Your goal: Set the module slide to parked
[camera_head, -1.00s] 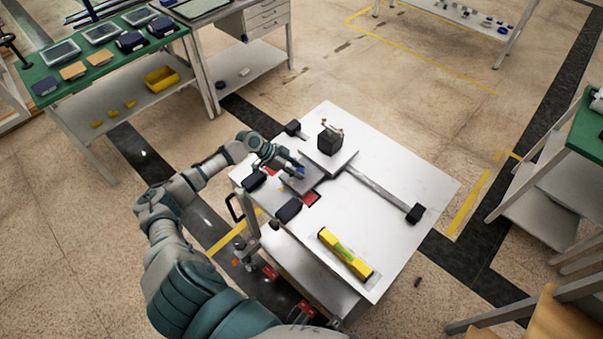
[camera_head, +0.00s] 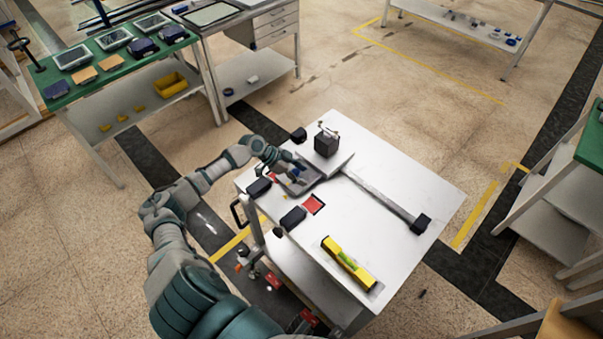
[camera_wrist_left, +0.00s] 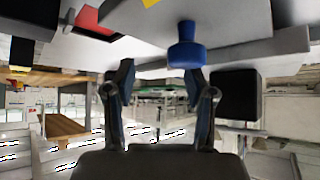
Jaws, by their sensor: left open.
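A flat grey slide plate (camera_head: 300,184) lies on the white table between two black end blocks and a long rail. A blue knob (camera_head: 297,170) stands on it; it also shows in the left wrist view (camera_wrist_left: 186,52). A red square (camera_head: 313,204) on the tabletop is uncovered beside the plate. My left gripper (camera_head: 286,172) is at the knob. In the left wrist view its fingers (camera_wrist_left: 158,82) are open, and the knob appears by the right fingertip, not clearly between them. Whether they touch is unclear. My right gripper is not in view.
The long rail (camera_head: 385,195) carries a plate with a black block (camera_head: 326,142) close behind the gripper. Black end blocks (camera_head: 258,187) (camera_head: 293,216) sit near the table's left edge. A yellow level (camera_head: 348,262) lies at the front. The table's right side is clear.

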